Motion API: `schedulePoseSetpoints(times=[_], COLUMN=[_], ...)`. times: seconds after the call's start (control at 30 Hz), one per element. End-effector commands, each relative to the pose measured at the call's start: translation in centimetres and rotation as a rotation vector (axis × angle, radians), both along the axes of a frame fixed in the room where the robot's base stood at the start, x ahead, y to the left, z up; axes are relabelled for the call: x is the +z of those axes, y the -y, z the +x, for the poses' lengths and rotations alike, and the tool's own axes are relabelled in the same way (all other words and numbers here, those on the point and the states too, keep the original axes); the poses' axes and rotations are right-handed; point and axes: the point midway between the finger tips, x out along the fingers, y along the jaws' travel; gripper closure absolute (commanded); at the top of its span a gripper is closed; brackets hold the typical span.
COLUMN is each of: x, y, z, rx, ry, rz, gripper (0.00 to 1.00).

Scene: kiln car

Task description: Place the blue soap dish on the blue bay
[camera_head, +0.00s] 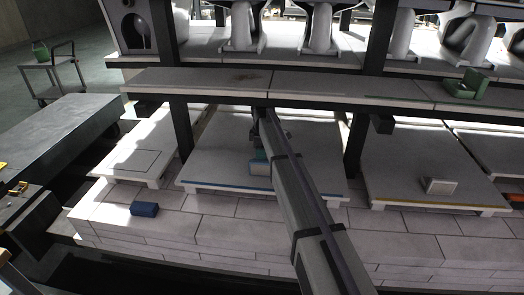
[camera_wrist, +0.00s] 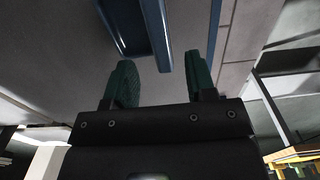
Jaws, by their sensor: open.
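A blue soap dish (camera_wrist: 130,28) with a raised rim shows in the wrist view, resting on the pale slab just beyond and partly between my fingers. The stripe shows as a blue line in the wrist view (camera_wrist: 213,30). My gripper (camera_wrist: 162,78) is open, its two green fingers apart, low over this slab. Contact with the dish cannot be told.
A dark blue block (camera_head: 145,209) lies on the brick ledge at the left. A green dish (camera_head: 467,86) stands on the shelf (camera_head: 340,88) above. Dark posts flank the bay.

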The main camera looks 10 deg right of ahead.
Motion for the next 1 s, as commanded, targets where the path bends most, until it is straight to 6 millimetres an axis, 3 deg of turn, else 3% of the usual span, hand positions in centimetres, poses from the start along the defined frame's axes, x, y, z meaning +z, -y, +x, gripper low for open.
schedulePoseSetpoints(times=[0.1, 0.17, 0.27, 0.4, 0.5, 0.6, 0.67, 0.9, 1.0], x=[0.2, 0.1, 0.0, 0.0, 0.0, 0.0, 0.0, 0.0, 1.8], y=[0.0, 0.1, 0.4, 1.0, 1.3, 1.4, 1.4, 1.4, 1.4], z=[-0.4, -2.3, -10.1, -25.8, -34.7, -39.4, -40.3, -40.0, -39.9], rx=[-0.007, -0.050, -0.251, -0.717, -1.017, -1.205, -1.257, -1.273, -1.272], ry=[0.000, 0.000, -0.001, -0.001, -0.001, -0.001, -0.001, -0.001, 0.000], rz=[0.000, 0.000, 0.000, 0.001, 0.001, 0.001, 0.001, 0.001, 0.000], gripper=[0.49, 0.49, 0.49, 0.49, 0.49, 0.49, 0.49, 0.49, 0.49])
